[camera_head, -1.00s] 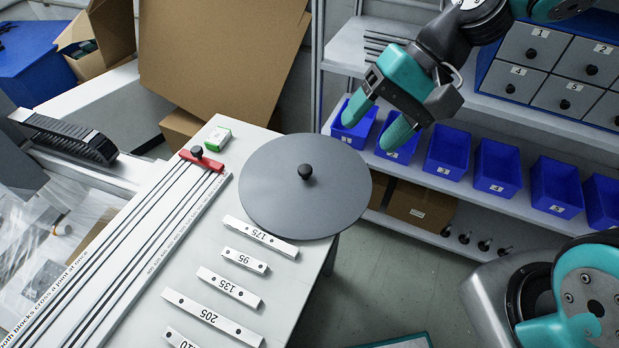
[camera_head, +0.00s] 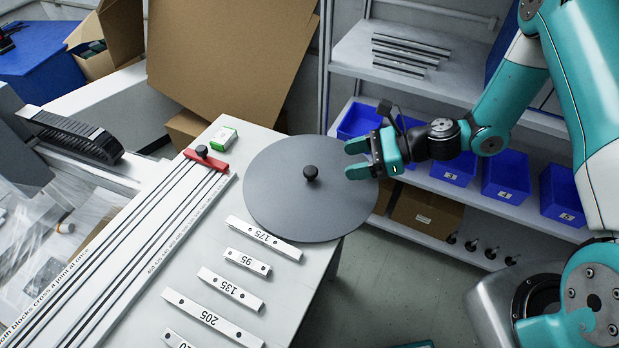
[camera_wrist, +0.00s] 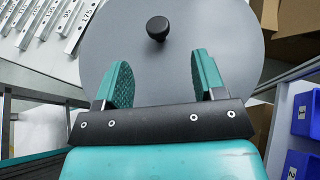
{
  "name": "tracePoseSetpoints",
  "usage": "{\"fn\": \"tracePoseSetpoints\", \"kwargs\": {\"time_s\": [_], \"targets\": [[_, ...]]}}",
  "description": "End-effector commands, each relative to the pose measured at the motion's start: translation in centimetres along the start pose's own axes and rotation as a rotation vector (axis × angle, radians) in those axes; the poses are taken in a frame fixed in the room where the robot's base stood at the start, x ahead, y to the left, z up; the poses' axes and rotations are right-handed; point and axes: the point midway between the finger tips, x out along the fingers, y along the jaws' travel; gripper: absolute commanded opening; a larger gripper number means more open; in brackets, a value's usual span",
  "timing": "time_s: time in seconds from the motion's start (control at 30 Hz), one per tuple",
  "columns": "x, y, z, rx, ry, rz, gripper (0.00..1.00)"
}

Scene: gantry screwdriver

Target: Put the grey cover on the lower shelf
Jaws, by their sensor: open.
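The grey cover (camera_head: 275,205) is a round flat disc with a black knob (camera_head: 311,173) on top. It lies at the right end of the white table and overhangs the table's edge. My gripper (camera_head: 352,160) is open and empty near the cover's right rim, its fingers pointing left toward the knob. In the wrist view the cover (camera_wrist: 150,60) fills the middle, and the knob (camera_wrist: 157,28) stands ahead of the gap between the two fingers of my gripper (camera_wrist: 163,80), apart from them. The lower shelf (camera_head: 440,190) holds a row of blue bins.
Labelled white bars (camera_head: 232,288) lie on the table (camera_head: 215,250) beside the cover. The upper shelf (camera_head: 390,80) holds metal rods. Cardboard boxes (camera_head: 425,212) sit under the lower shelf.

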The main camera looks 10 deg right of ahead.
Motion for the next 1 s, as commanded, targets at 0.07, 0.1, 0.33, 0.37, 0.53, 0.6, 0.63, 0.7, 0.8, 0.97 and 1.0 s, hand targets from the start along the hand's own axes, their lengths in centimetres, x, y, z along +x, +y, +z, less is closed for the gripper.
{"fn": "tracePoseSetpoints", "kwargs": {"time_s": [0.07,0.1,0.33,0.37,0.53,0.6,0.63,0.7,0.8,0.97,1.0], "targets": [[1.9,0.2,0.1,0.000,0.000,0.007,0.64],[2.7,0.1,0.1,-0.002,0.000,0.005,0.64],[5.1,0.1,0.0,-0.001,0.000,0.002,0.64],[5.3,0.1,0.0,-0.001,0.000,0.002,0.64],[7.3,0.3,-0.1,-0.001,0.000,0.006,0.64],[8.4,0.4,-0.3,-0.002,0.000,0.005,0.64],[8.9,0.4,-0.3,-0.003,0.000,0.005,0.64],[9.7,0.3,-0.3,-0.002,0.001,0.003,0.64],[10.3,0.3,-0.4,-0.002,0.001,0.002,0.64],[10.4,0.3,-0.4,-0.001,0.001,0.000,0.64],[10.4,0.3,-0.4,-0.001,0.001,0.001,0.64]]}}
